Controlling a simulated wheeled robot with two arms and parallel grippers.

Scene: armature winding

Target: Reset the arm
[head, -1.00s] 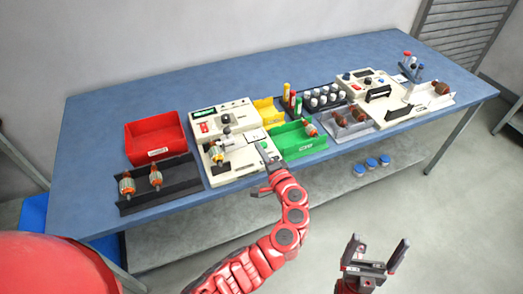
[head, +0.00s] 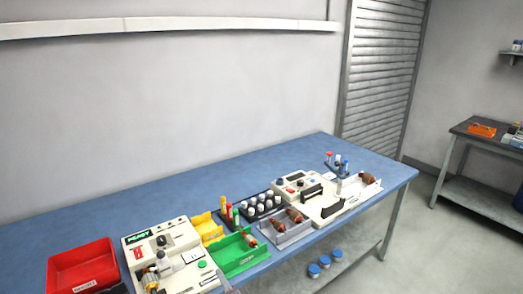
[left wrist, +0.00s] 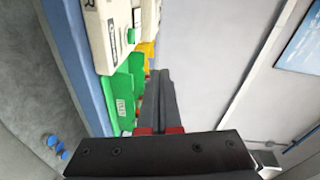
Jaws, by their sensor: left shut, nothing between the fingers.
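My left gripper (left wrist: 160,75) shows in the left wrist view with its two dark fingers closed together and nothing between them. The fingers overlap the view of the green bin (left wrist: 122,100) and lie close to the yellow bin (left wrist: 148,52). Whether they touch anything cannot be told. In the head view only a small grey tip of the left gripper (head: 228,289) shows at the bottom edge, in front of the green bin (head: 240,264). The rest of the left arm is out of the head view. My right gripper is not in view.
A blue table (head: 150,203) holds a winding machine (head: 165,240), a red bin (head: 82,266), a grey tray with wound armatures (head: 285,238) and a second machine (head: 310,192). A shuttered door (head: 383,75) stands behind.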

